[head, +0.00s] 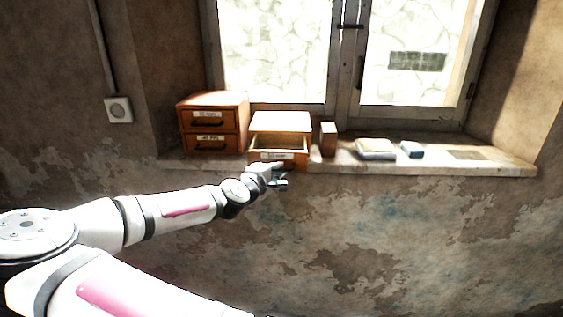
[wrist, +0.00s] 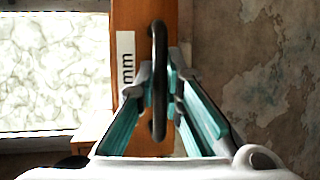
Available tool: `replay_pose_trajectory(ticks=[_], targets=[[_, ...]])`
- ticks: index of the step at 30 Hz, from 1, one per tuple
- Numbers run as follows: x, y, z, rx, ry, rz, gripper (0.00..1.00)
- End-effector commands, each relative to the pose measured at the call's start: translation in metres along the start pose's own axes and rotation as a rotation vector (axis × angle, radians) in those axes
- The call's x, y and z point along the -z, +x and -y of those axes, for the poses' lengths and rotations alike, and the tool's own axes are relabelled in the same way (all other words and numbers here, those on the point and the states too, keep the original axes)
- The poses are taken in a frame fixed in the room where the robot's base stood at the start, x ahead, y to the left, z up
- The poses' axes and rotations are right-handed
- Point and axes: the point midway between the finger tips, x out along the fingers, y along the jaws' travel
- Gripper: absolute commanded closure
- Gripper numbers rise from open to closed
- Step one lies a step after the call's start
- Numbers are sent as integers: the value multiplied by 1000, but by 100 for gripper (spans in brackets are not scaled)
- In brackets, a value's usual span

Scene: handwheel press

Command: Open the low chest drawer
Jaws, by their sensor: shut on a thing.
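The low chest (head: 282,121) stands on the window sill, right of a taller chest. Its drawer (head: 299,157) is pulled out toward me, and its open inside shows from above. My gripper (head: 281,175) is at the drawer's front, just below its label. In the wrist view the fingers (wrist: 160,88) are closed around the dark curved handle (wrist: 158,45), one on each side. The orange drawer front (wrist: 128,22) with a white label ending in "mm" shows behind it. In the head view my gripper hides most of the handle.
The taller two-drawer chest (head: 213,98) has both drawers shut. A small wooden block (head: 328,138), a book (head: 375,149) and a small blue box (head: 411,149) lie on the sill (head: 340,167) to the right. The space in front of the sill is free.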

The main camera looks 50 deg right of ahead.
Motion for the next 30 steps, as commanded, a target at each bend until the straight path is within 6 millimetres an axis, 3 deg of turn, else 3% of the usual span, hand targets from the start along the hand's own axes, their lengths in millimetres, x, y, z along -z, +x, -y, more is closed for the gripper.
replay_pose_trajectory(ticks=[12,13,14,24,30], targets=[[-2,-5,2,0,-2,0,100],[-2,-5,2,0,-2,0,87],[-2,-5,2,0,-2,0,82],[-2,-6,1,-1,0,0,82],[-1,-26,1,-2,-1,-3,82]])
